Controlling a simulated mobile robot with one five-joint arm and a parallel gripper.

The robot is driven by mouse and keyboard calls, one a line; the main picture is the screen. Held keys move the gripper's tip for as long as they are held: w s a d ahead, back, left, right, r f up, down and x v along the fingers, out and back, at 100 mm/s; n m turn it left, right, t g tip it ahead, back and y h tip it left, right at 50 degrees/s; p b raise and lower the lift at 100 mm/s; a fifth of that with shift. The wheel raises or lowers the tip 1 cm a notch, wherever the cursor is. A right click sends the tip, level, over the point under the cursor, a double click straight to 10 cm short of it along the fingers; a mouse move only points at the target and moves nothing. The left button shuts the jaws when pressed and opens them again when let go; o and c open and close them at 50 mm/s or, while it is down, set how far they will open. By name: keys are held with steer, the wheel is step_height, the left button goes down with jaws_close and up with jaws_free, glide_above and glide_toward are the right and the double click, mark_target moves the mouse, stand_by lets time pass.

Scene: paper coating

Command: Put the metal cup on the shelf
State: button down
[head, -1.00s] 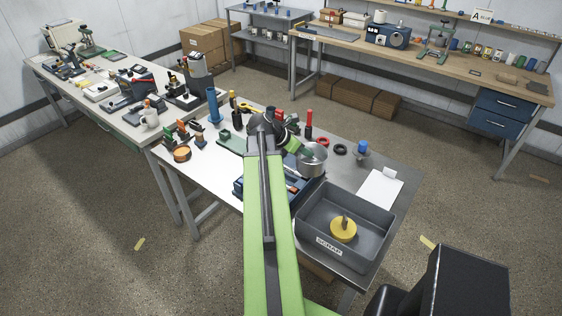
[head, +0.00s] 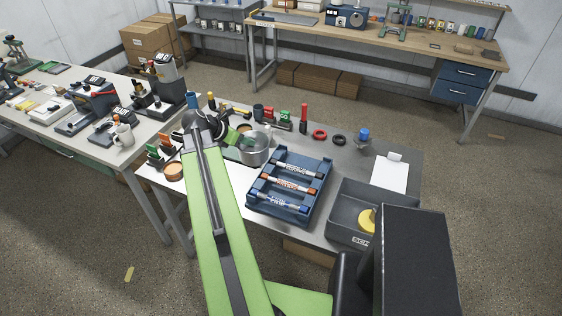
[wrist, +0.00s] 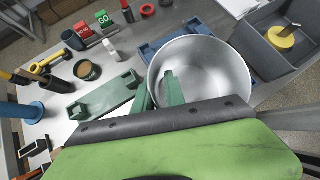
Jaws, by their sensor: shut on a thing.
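The metal cup (head: 256,152) is an open, silvery round pot, seen from above. My gripper (head: 243,142) is shut on the cup's left wall; in the wrist view, one green finger (wrist: 173,88) reaches inside the cup (wrist: 202,68) and the other is outside it. The cup looks upright and empty, and seems held above the near table. A grey shelf unit (head: 225,22) with two levels stands against the back wall, small items on it. A raised wooden shelf (head: 470,36) also runs over the back bench.
A blue tray with marker-like tubes (head: 300,212) and a grey scrap bin (head: 340,215) are right of the cup. Tools and a red post (head: 303,118) crowd the table's back. A black box (head: 420,262) blocks the lower right. Floor is open between table and back bench (head: 400,50).

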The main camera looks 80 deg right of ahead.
steer(key=n+b, duration=0.1)
steer(key=b, duration=1)
glide_above(239, 171)
step_height(239, 171, down, 11)
step_height(239, 171, down, 10)
steer(key=b, duration=1)
steer(key=shift+s+f, duration=0.1)
steer(key=shift+r, duration=0.25)
steer(key=shift+f, duration=0.25)
steer(key=c, duration=1.4)
jaws_free()
steer(key=shift+r, duration=0.1)
